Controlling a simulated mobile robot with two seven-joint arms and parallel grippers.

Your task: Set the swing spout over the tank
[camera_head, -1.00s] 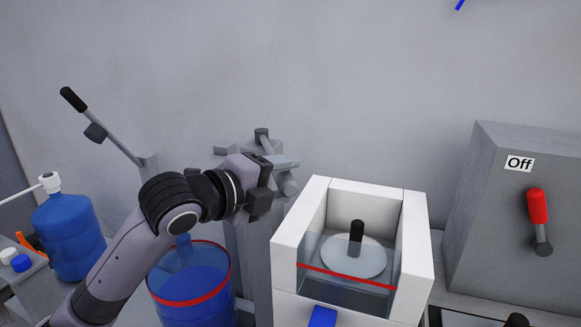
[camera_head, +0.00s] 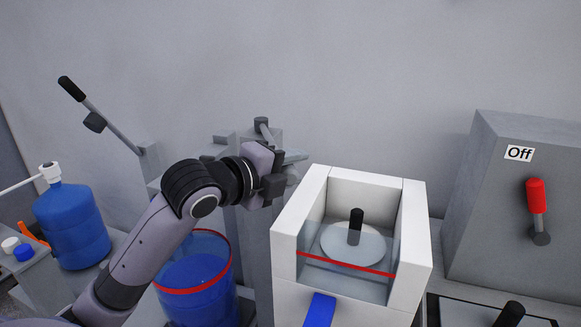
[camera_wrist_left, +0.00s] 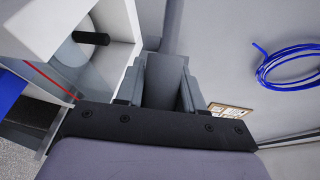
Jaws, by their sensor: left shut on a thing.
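The swing spout (camera_head: 296,157) is a grey piece at the upper left of the white tank, mostly hidden behind my left gripper (camera_head: 277,180). In the left wrist view a grey block (camera_wrist_left: 163,85) of it sits between the two fingers, and the gripper is shut on it. The tank (camera_head: 410,235) is a white open-topped box with a clear front and a red line. Inside it a pale disc (camera_head: 345,246) carries a black peg. The gripper is at the tank's left rear corner; where the spout's outlet points is hidden. My right gripper is not in view.
A blue drum (camera_head: 205,275) with a red band stands left of the tank. A blue bottle (camera_head: 72,225) and a black-tipped lever (camera_head: 105,120) are farther left. A grey box (camera_head: 510,220) marked Off, with a red-handled switch, stands right. A blue coil (camera_wrist_left: 290,62) shows in the left wrist view.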

